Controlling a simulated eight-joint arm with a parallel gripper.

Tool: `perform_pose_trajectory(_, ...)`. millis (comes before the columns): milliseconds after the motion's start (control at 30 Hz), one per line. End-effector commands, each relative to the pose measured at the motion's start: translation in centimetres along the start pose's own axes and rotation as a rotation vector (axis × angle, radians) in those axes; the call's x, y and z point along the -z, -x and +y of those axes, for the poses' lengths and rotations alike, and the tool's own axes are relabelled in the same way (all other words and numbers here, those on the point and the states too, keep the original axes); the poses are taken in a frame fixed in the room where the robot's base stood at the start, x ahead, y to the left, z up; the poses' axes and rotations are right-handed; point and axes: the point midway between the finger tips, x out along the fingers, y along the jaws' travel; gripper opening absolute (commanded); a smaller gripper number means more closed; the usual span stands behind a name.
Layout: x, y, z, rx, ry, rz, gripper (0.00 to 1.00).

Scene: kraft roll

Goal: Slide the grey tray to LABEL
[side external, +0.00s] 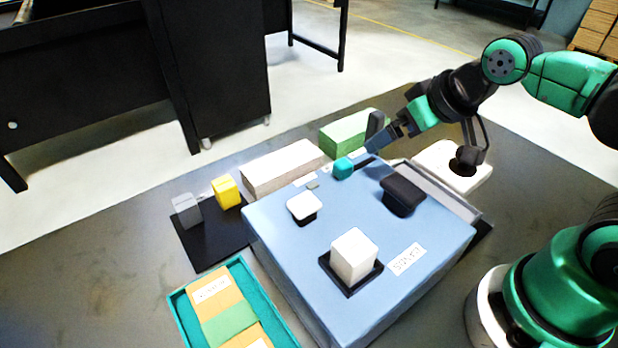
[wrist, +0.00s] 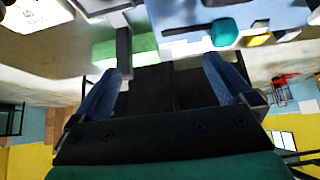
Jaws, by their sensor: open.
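A long grey tray-like piece (side external: 440,188) lies along the right edge of the blue box top (side external: 300,240); I cannot tell for sure that it is the grey tray. A white printed label (side external: 406,259) sits on the blue top near its front right; its text is too small to read surely. My gripper (side external: 378,137) is open above the far edge of the blue box, to the left of the grey piece and apart from it. In the wrist view my gripper (wrist: 165,85) shows its two blue fingers spread with nothing held between them. A teal block (wrist: 224,32) shows beyond the right finger.
The blue top also bears a white block (side external: 353,252) in a black holder, a dark block (side external: 402,194) and a white-topped piece (side external: 304,206). A green box (side external: 350,131) and pale box (side external: 283,168) stand behind. A teal tray (side external: 181,313) lies front left.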

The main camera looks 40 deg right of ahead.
Motion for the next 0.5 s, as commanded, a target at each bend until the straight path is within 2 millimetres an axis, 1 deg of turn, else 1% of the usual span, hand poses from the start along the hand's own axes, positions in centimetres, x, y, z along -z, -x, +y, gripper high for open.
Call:
perform_pose_trajectory(233, 0.0, 0.0, 0.0, 0.000, 0.000, 0.000, 1.00)
perform_pose_trajectory(267, 0.0, 0.0, 0.0, 0.000, 0.000, 0.000, 0.97)
perform_pose_trajectory(300, 0.0, 0.0, 0.0, 0.000, 0.000, -0.001, 0.86)
perform_pose_trajectory(367, 0.2, 0.0, 0.1, -0.001, 0.000, -0.008, 0.69)
perform_pose_trajectory(400, 0.4, 0.0, 0.2, -0.003, 0.001, -0.018, 0.66)
perform_pose_trajectory(500, 1.4, 0.0, 0.6, -0.012, 0.002, -0.071, 0.66)
